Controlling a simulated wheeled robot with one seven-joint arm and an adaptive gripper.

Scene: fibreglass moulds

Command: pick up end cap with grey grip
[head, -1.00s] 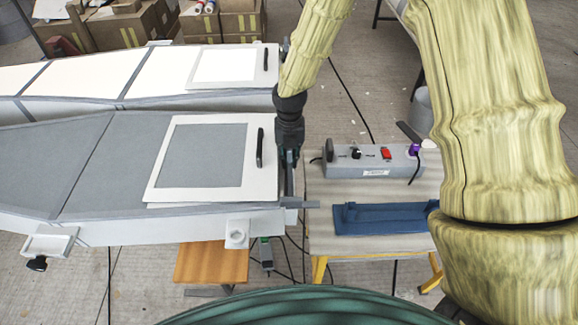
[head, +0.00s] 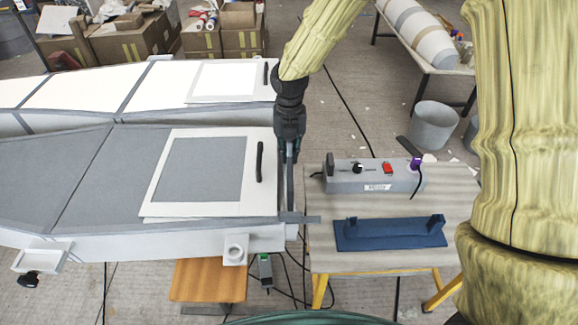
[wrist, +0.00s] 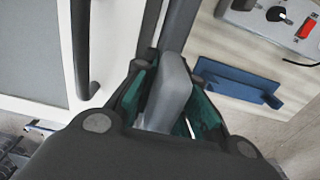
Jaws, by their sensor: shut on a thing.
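The end cap (head: 290,190) is a narrow grey upright piece at the right end of the near grey mould (head: 85,165). Its grey grip (wrist: 168,92) shows in the wrist view as a rounded light grey block between my fingers. My gripper (head: 289,150) comes down from above at the mould's end. It is shut on the grey grip, with a green-lined finger on each side. I cannot tell whether the cap still touches the mould.
A white-framed panel with a black handle (head: 260,162) lies on the near mould, close left of my gripper. On the right, a table (head: 455,205) carries a grey control box (head: 345,180) and a blue tray-like piece (head: 390,235). A second mould (head: 85,90) lies behind.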

